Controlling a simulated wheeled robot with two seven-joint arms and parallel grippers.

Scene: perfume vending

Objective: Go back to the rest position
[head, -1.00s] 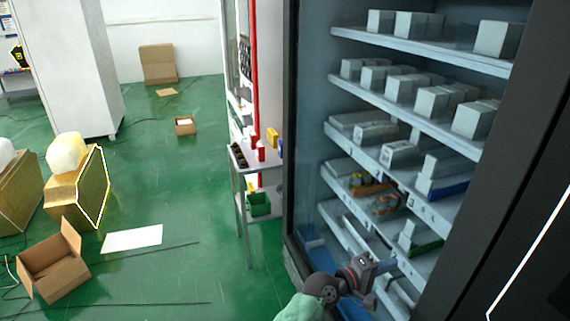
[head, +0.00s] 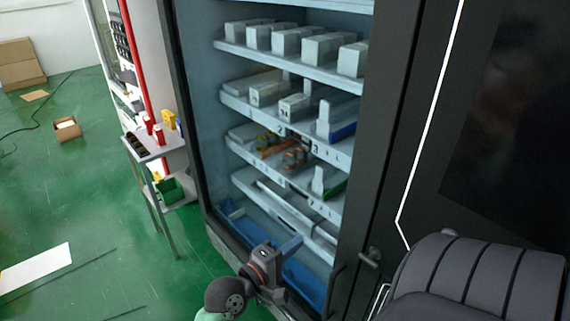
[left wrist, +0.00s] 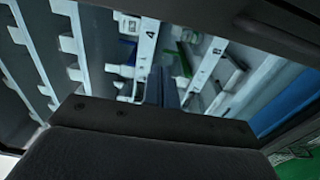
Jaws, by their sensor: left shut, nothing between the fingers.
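My left gripper (head: 290,244) is at the lower front of the vending machine, before its lowest shelves and the blue bottom. Its fingers are together with nothing between them. In the left wrist view the shut fingers (left wrist: 163,91) point toward the shelves, with small items beyond them. The vending machine's shelves (head: 290,67) hold several white boxes, with orange items (head: 292,157) on a middle shelf. My right gripper is not in view.
The dark door frame (head: 385,150) and a handle (head: 370,256) stand right of the left gripper. A side table (head: 165,147) with small boxes and a green bin (head: 170,190) is to the left. Green floor (head: 60,200) is open farther left.

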